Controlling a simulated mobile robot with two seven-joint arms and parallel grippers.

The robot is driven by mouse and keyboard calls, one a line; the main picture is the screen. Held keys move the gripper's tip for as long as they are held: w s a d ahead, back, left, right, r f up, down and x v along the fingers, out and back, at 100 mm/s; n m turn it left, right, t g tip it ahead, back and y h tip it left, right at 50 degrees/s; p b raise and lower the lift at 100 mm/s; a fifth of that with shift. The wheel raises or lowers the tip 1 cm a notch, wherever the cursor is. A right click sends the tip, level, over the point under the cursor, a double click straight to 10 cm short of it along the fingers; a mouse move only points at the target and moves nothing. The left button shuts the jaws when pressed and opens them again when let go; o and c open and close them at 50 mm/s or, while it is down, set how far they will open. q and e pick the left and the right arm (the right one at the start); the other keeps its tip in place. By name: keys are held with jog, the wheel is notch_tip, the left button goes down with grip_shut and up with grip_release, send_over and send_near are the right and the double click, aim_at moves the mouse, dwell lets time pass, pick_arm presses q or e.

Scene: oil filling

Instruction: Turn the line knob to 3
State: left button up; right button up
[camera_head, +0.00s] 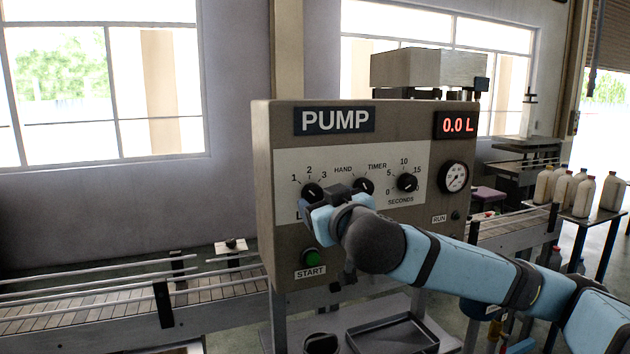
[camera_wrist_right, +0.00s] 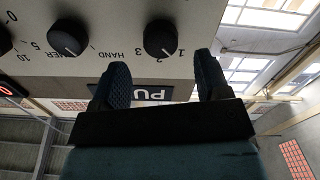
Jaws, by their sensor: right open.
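The black line knob (camera_head: 312,192) is on the pale panel of the pump box (camera_head: 262,180), at the left of its row, with 1, 2 and 3 printed around it. In the wrist view the line knob (camera_wrist_right: 160,36) shows a white mark that seems to point between 1 and 2. My right gripper (camera_head: 318,206) is in front of the panel, just below the knob and partly covering that area. In the wrist view the right gripper (camera_wrist_right: 162,76) is open and empty, its fingertips apart and facing the knob. I cannot tell contact. My left gripper is not in view.
The HAND/TIMER knob (camera_head: 363,186) is close to the right of the gripper. The seconds knob (camera_head: 407,182) is farther right. The green START button (camera_head: 310,257) is below. The display (camera_head: 457,125) reads 0.0 L. A conveyor (camera_head: 90,305) runs at left.

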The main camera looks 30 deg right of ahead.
aim_at(315, 196)
jog(key=x, duration=0.5)
jog(key=shift+w+p, duration=0.1)
jog(key=shift+p, duration=0.25)
jog(key=shift+f, duration=0.1)
jog(key=c, duration=0.9)
